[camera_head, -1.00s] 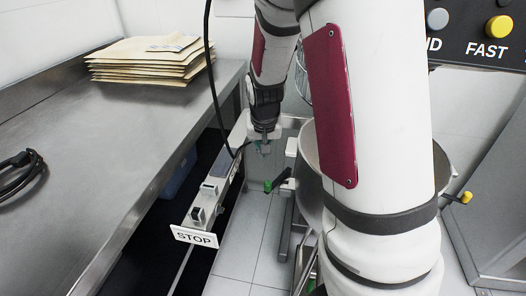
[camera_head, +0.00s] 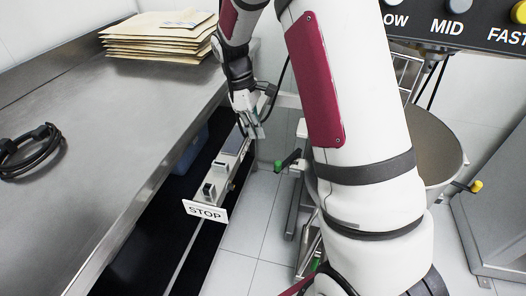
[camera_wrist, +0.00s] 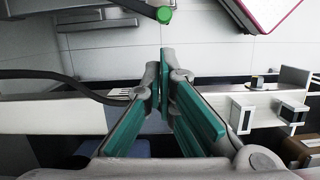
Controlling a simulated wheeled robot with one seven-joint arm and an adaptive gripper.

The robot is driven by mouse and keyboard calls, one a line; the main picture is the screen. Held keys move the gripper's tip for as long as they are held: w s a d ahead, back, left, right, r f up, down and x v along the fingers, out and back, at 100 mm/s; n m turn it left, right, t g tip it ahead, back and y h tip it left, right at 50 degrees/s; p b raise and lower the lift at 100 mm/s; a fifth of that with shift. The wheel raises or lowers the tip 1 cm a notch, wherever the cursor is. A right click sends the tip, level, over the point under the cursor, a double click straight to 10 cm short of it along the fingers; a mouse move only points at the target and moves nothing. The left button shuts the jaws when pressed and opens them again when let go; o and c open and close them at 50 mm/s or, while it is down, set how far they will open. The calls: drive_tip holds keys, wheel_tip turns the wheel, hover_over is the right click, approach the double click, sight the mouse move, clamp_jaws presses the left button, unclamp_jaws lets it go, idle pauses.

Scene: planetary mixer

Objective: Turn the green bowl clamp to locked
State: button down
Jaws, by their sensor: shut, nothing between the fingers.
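The green bowl clamp shows as a dark lever with a green knob (camera_head: 278,167) at the left side of the mixer bowl (camera_head: 437,150). In the wrist view the clamp's green knob (camera_wrist: 164,15) is at the top edge, its lever reaching left. My gripper (camera_head: 257,131) is above and left of the knob, apart from it. In the wrist view my gripper's teal fingers (camera_wrist: 165,62) converge below the knob, shut and empty. My arm covers part of the bowl and the mixer frame.
A steel counter (camera_head: 110,130) with stacked envelopes (camera_head: 160,38) fills the left. A rail with switches and a STOP sign (camera_head: 206,210) lies left of the clamp. A yellow-knobbed lever (camera_head: 476,186) is at the right. Tiled floor (camera_head: 250,232) shows between.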

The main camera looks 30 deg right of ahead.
sight(280, 167)
drive_tip(key=b+x, duration=0.1)
drive_tip(key=x, duration=0.9)
drive_tip(key=shift+s+r, duration=0.1)
drive_tip(key=s+n+p, duration=0.2)
drive_tip(key=s+n, duration=0.1)
drive_tip(key=s+d+n+p, duration=0.1)
drive_tip(key=s, duration=0.1)
drive_tip(key=shift+s+r+t+h+p, duration=0.1)
drive_tip(key=shift+r+t+h+p, duration=0.05)
drive_tip(key=shift+t+h+p, duration=0.2)
drive_tip(key=shift+s+d+f+n, duration=0.2)
drive_tip(key=shift+s+n, duration=0.15)
drive_tip(key=shift+n, duration=0.35)
drive_tip(key=shift+r, duration=0.1)
